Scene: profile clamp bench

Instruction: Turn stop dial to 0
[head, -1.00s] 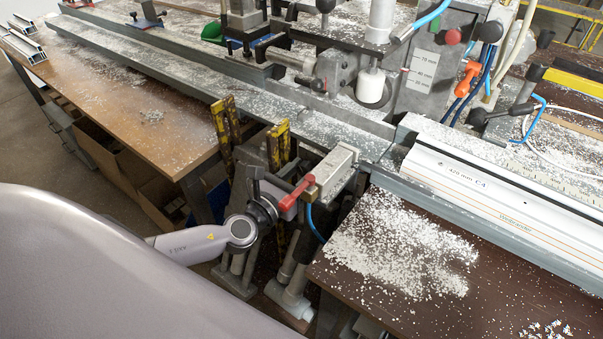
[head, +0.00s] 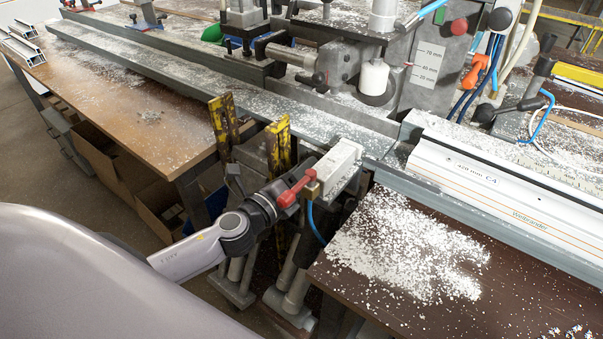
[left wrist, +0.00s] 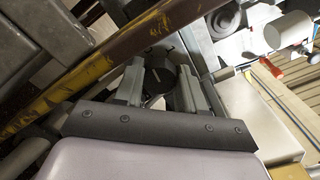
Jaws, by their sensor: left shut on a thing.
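The stop dial (left wrist: 160,80) is a round black knob with a pale line on its face. In the left wrist view it sits between the two grey fingers of my left gripper (left wrist: 160,75), which is shut on it. No readable scale shows around it, so its setting cannot be read. In the head view my left gripper (head: 300,168) is at the front of the bench, partly behind a red lever (head: 297,188). The dial cannot be made out there. My right gripper is not in view.
A pale box-shaped unit (head: 338,166) stands just right of my gripper. Yellow-black posts (head: 277,145) rise beside it on the left. A white profile (head: 510,190) lies along the fence at right. White chips cover the brown table (head: 385,290).

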